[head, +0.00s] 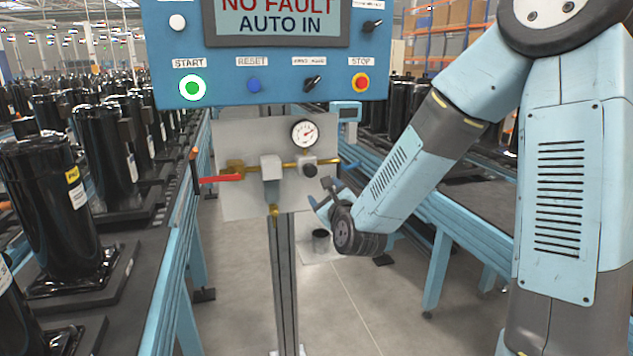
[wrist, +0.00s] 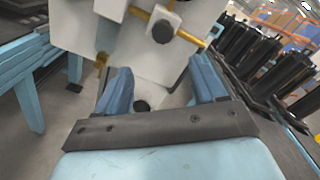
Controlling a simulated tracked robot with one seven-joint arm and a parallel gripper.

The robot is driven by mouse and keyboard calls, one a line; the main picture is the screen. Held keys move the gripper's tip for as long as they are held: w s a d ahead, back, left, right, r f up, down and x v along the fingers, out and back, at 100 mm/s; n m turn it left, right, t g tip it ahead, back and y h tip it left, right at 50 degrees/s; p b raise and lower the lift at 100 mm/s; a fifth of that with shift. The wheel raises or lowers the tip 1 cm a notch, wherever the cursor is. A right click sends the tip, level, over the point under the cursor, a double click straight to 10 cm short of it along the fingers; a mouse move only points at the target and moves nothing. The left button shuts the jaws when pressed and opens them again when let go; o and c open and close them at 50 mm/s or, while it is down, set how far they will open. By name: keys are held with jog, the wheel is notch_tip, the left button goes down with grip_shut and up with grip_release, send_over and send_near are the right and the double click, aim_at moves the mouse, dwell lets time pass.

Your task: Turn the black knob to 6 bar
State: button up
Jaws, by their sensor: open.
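The black knob (head: 310,170) sits on the brass pipe of a pale panel, just below a round white pressure gauge (head: 304,133). The gauge has a red needle leaning up and right; its numbers are too small to read. My gripper (head: 323,196) is in front of the panel, a little below and right of the knob, and apart from it. In the wrist view my two blue fingers (wrist: 160,80) are spread and empty. The black knob (wrist: 163,31) shows above and beyond them, not between them.
A red lever (head: 221,179) is at the panel's left. A blue control box (head: 280,90) with buttons hangs above. A dark round object (head: 320,236) stands low behind the panel. Conveyors with black compressors (head: 45,205) run along both sides.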

aim_at(312, 173)
jog(key=w+a+n, duration=0.1)
jog(key=w+n, duration=0.3)
jog(key=n, duration=0.5)
jog(key=w+a+n, duration=0.1)
jog(key=w+n, duration=0.3)
jog(key=n, duration=0.6)
jog(key=w+a+n, duration=0.1)
jog(key=w+n, duration=0.4)
jog(key=n, duration=0.4)
jog(key=shift+w+a+r+n, duration=0.1)
jog(key=shift+a+r+n, duration=0.05)
jog(key=shift+a+n, duration=0.2)
